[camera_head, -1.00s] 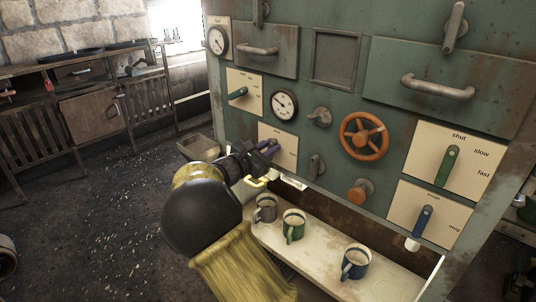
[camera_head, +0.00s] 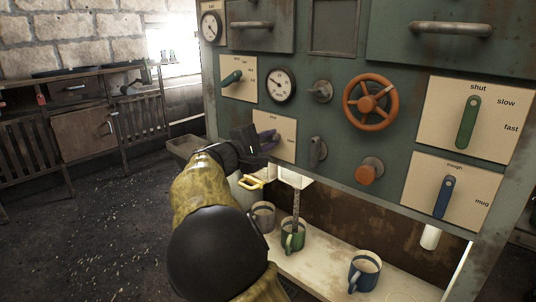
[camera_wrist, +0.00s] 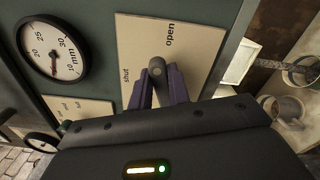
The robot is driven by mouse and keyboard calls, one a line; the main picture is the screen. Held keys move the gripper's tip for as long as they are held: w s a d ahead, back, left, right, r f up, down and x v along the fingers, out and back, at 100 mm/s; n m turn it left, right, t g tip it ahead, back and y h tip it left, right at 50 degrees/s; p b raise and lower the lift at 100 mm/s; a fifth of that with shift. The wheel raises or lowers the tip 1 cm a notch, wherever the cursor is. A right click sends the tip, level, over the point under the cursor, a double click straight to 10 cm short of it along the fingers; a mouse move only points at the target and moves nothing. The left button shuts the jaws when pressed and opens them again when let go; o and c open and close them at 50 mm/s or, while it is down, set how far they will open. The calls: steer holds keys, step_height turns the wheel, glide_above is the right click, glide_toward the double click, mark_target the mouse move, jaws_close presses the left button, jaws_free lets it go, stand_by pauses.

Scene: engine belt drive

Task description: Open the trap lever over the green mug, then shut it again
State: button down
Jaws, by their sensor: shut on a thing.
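The trap lever (camera_wrist: 157,68) is a dark round-ended handle on a cream plate (camera_wrist: 133,35) marked "shut" and "open". My gripper (camera_wrist: 160,84) is shut on it, with a purple finger on each side. In the head view, my gripper (camera_head: 266,141) covers most of the lever, so its exact angle is hard to tell. The green mug (camera_head: 292,240) stands on the pale shelf below. A dark, speckled stream (camera_head: 296,205) falls from the white chute (camera_head: 294,177) into it. The stream also shows in the wrist view (camera_wrist: 285,62).
A grey mug (camera_head: 263,216) stands left of the green mug and a blue mug (camera_head: 364,272) right of it, on the shelf (camera_head: 325,262). A yellow handle (camera_head: 252,183) sits under my gripper. An orange wheel (camera_head: 370,101) and an orange knob (camera_head: 369,171) stick out to the right.

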steer(key=shift+f+m+b, duration=0.35)
steer(key=shift+m+b, duration=0.65)
steer(key=shift+b, duration=0.3)
steer(key=c, duration=1.3)
jaws_free()
steer(key=shift+r, duration=0.1)
steer(key=shift+s+a, duration=0.1)
steer(key=shift+s, duration=0.05)
steer(key=p+v, duration=0.2)
steer(key=v, duration=1.5)
steer(key=shift+s+a, duration=0.1)
